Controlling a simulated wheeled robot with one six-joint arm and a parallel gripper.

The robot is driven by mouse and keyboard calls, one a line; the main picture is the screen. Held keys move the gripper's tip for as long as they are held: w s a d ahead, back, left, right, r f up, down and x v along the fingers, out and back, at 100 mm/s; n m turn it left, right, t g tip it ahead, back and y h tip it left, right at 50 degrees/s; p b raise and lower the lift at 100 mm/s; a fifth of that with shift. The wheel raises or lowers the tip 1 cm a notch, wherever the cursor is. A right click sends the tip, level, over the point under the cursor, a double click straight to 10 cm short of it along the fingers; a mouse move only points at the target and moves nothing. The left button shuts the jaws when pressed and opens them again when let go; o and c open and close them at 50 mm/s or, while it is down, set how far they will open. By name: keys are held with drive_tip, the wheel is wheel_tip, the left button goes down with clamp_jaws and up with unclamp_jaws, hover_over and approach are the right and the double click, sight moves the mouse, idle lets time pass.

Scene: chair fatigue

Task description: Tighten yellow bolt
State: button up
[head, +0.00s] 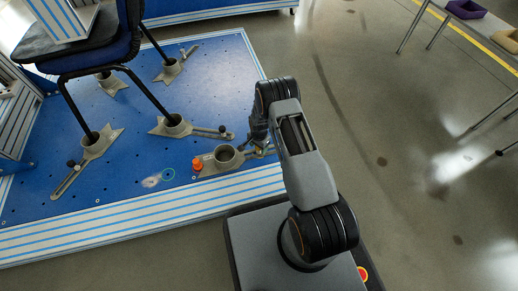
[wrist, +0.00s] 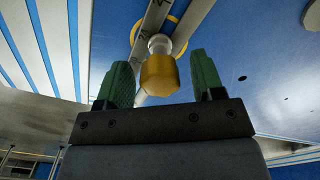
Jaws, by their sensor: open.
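The yellow bolt (wrist: 160,75) shows in the wrist view as a yellow head below a pale metal shank, on a grey slotted bar with a yellow ring behind it. My gripper (wrist: 162,84) has two green fingers, which stand open on either side of the bolt head with gaps visible on both sides. In the head view my gripper (head: 259,136) is at the right end of a grey clamp bracket (head: 222,168) on the blue plate. The bolt there is small and mostly hidden by my gripper.
The blue plate (head: 75,190) has holes and a striped front edge. A chair (head: 98,55) stands on it with its legs in several clamp brackets. A table (head: 480,40) stands at the right; the floor between is clear.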

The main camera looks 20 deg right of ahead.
drive_tip(key=shift+n, duration=2)
drive_tip(key=n, duration=0.4)
drive_tip(key=c, duration=0.9)
drive_tip(key=m, duration=0.4)
